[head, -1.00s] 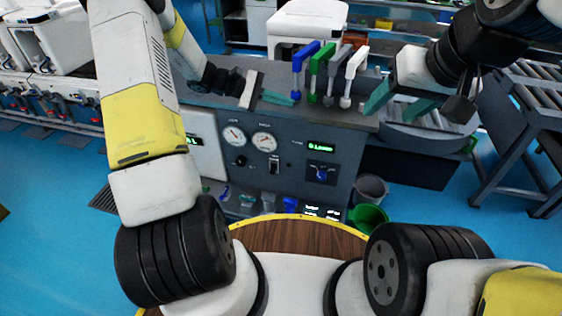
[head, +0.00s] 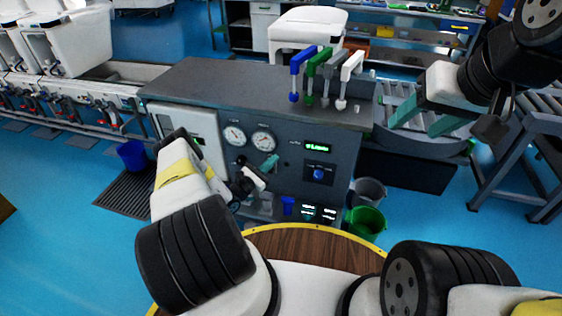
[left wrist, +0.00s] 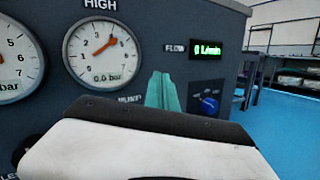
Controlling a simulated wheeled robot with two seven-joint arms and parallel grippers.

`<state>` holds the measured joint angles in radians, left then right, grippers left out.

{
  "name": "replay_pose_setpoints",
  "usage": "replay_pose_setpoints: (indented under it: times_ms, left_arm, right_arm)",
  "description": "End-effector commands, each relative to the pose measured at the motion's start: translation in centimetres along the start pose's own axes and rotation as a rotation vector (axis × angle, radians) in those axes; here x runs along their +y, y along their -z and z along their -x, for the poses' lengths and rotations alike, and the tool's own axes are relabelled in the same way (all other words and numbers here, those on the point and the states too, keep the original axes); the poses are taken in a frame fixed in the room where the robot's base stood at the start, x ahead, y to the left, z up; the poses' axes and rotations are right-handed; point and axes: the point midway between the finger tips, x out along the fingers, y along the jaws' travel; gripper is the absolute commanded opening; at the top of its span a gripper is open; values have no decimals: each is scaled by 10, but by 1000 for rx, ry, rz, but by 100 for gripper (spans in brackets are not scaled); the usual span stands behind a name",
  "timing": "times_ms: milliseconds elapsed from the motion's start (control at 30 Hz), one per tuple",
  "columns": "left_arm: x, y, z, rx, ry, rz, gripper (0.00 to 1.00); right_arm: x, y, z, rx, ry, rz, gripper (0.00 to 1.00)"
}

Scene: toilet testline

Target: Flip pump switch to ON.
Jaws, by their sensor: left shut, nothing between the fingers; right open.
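The dark test console (head: 341,170) stands ahead of me with two round gauges (head: 249,138) and a green flow display (head: 318,146). The pump switch, seen below the right gauge earlier, is now hidden by my left gripper (head: 267,166). In the left wrist view the PUMP label (left wrist: 126,98) is partly covered by the gripper body, and the switch does not show. The left gripper's teal fingers (left wrist: 162,92) are shut and empty, close to the panel; contact cannot be told. My right gripper (head: 427,118) is open and empty, right of the console.
A blue knob (head: 319,174) sits right of the gripper on the panel. Several coloured handles (head: 312,75) stand on the console top. Grey (head: 370,190) and green buckets (head: 366,222) stand at its right foot. A blue bucket (head: 133,155) stands at left.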

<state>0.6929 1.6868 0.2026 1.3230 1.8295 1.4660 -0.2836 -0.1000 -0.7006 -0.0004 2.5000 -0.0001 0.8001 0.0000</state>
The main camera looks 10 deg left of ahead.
Motion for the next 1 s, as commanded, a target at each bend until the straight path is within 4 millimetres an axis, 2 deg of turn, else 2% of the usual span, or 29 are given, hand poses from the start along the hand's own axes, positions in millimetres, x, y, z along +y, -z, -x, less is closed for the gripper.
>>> replay_pose_setpoints:
  times_ms: [33,200,300,400,600,1000]
  left_arm:
    - [-3,20,15,14,-60,25,0]
    - [-11,75,61,54,-265,83,0]
    - [-18,98,85,78,-358,105,0]
    - [-23,114,102,94,-423,117,0]
    - [-27,125,115,109,-475,126,0]
    - [-29,124,111,108,-475,126,0]
  right_arm:
    - [0,0,0,-1,0,0,58]
    - [0,0,0,0,0,0,58]
    - [0,0,0,0,0,0,58]
    - [0,0,0,-1,0,0,58]
    - [0,0,0,-1,0,0,58]
    - [0,0,0,-1,0,0,58]
